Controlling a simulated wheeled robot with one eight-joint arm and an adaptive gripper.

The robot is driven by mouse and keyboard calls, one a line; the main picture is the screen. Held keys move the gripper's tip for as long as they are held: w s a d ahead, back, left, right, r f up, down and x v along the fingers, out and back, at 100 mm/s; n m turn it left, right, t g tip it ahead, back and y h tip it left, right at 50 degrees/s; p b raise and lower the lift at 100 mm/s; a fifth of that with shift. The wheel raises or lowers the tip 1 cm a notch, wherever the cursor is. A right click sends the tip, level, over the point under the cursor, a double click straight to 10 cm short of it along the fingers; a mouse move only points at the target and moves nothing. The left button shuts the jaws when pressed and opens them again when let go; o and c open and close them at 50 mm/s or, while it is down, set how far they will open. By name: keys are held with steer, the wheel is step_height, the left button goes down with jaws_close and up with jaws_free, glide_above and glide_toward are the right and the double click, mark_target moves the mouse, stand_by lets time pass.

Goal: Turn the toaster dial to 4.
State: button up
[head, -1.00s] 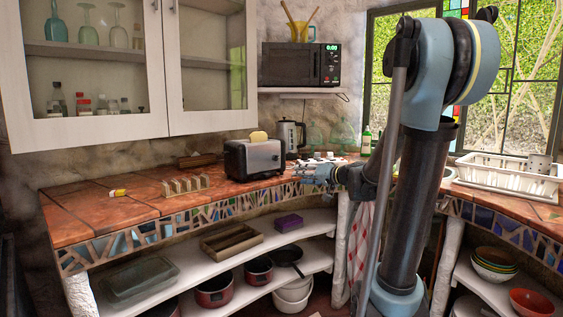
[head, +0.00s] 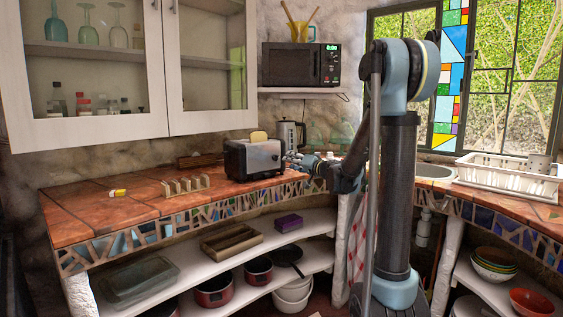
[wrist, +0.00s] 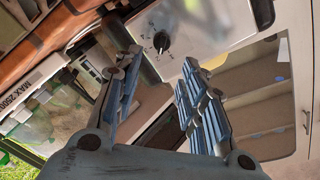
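The silver and black toaster (head: 262,160) stands on the tiled counter with a slice of bread (head: 259,137) showing at its top. In the wrist view, its pale end panel (wrist: 200,28) carries a round black dial (wrist: 161,41) with a light pointer mark. The numbers around it are too small and blurred to read. My gripper (wrist: 157,70) is open and empty, its two fingers spread apart below the dial in that view, not visibly touching it. In the head view my gripper (head: 297,161) is by the toaster's right end, where the dial is hidden.
A kettle (head: 292,134) stands behind the toaster, close to my gripper. A wooden rack (head: 185,185) and a small yellow and white item (head: 118,193) lie to the left. A microwave (head: 300,64) sits on a shelf above. The left counter has free room.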

mark_target(276, 158)
steer(key=x, duration=0.8)
steer(key=shift+w+a, duration=0.25)
steer(key=shift+a, duration=0.05)
jaws_close()
steer(key=shift+d, duration=0.1)
